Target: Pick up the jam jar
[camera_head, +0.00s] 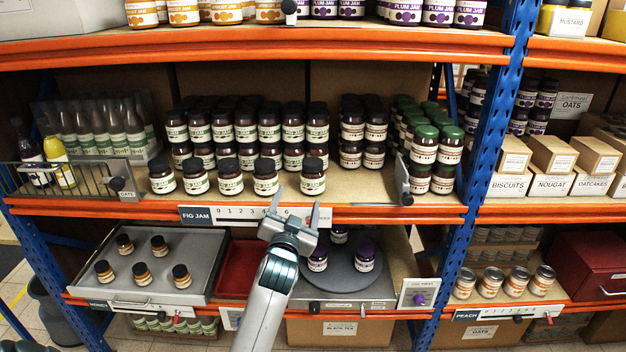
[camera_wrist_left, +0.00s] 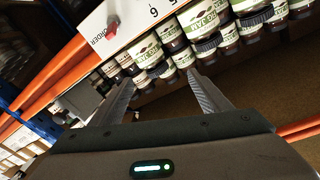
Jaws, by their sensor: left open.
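Several fig jam jars with dark lids and white-green labels stand on the middle shelf in the head view. A front row includes a jar set apart at the right (camera_head: 313,178) and another to its left (camera_head: 265,178). Stacked jars (camera_head: 270,128) stand behind. My left gripper (camera_head: 296,208) is open and empty at the front edge of this shelf, below and in front of those two jars. In the left wrist view its two fingers (camera_wrist_left: 161,80) are spread, with jars (camera_wrist_left: 184,57) beyond the tips. My right gripper is not in view.
The orange shelf beam (camera_head: 400,213) runs close by my gripper. A turntable (camera_head: 342,280) with dark-lidded jars is below. Green-lidded jars (camera_head: 424,150) stand right, beside a divider (camera_head: 402,178). A grey tray (camera_head: 205,250) holds jars at lower left. Bare shelf lies right of the front row.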

